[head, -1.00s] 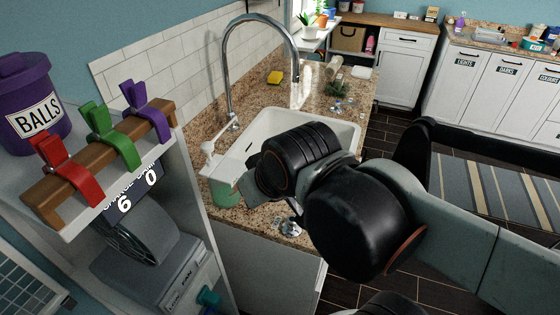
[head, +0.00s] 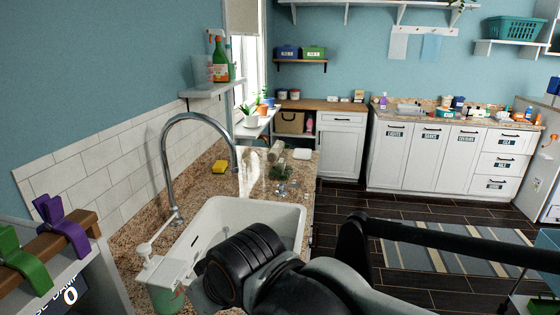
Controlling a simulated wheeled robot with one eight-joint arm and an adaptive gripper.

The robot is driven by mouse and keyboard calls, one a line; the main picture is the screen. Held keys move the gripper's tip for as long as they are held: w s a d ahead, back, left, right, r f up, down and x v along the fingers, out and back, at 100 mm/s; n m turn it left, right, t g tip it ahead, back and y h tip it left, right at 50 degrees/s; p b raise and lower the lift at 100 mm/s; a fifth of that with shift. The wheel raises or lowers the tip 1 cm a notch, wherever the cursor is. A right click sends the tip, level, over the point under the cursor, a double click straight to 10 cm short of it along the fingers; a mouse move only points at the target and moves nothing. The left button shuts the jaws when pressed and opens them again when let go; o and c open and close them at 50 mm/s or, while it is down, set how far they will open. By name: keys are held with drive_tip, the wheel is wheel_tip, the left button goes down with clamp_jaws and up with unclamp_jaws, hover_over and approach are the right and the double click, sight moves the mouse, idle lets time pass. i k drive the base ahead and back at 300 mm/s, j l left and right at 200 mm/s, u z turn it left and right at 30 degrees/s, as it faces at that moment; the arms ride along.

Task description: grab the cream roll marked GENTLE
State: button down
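No roll with a readable GENTLE mark shows. Two small pale cylinders, a cream-looking one (head: 277,147) and another (head: 302,154), lie at the far end of the granite counter (head: 215,178), beyond the sink. They are too small to read or to tell whether either is the roll. My arm reaches in from the lower right over the near side of the sink.
The white sink (head: 285,212) and tall curved tap (head: 170,165) stand along the left wall. A yellow sponge (head: 219,167) and a dark green tuft (head: 281,170) are on the counter. A shelf with clips (head: 62,222) is near left. The dark floor (head: 345,195) to the right is open.

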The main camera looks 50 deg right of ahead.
sight(278, 148)
drive_tip(key=k+l, duration=0.1)
drive_tip(key=l, duration=0.3)
drive_tip(key=k+l, duration=0.15)
drive_tip(key=l, duration=0.25)
drive_tip(key=k+l, duration=0.1)
drive_tip(key=l, duration=0.3)
drive_tip(key=k+l, duration=0.1)
drive_tip(key=l, duration=0.35)
drive_tip(key=i+l, duration=0.1)
drive_tip(key=l, duration=0.3)
drive_tip(key=i+l, duration=0.15)
drive_tip(key=l, duration=0.2)
drive_tip(key=i+l, duration=0.1)
drive_tip(key=l, duration=0.3)
drive_tip(key=i+l, duration=0.15)
drive_tip(key=l, duration=0.25)
drive_tip(key=i+l+u, duration=0.1)
drive_tip(key=l, duration=0.25)
drive_tip(key=i+l, duration=0.1)
drive_tip(key=l, duration=0.3)
drive_tip(key=i+l, duration=0.3)
drive_tip(key=i, duration=0.2)
drive_tip(key=i+l, duration=0.3)
drive_tip(key=i, duration=0.2)
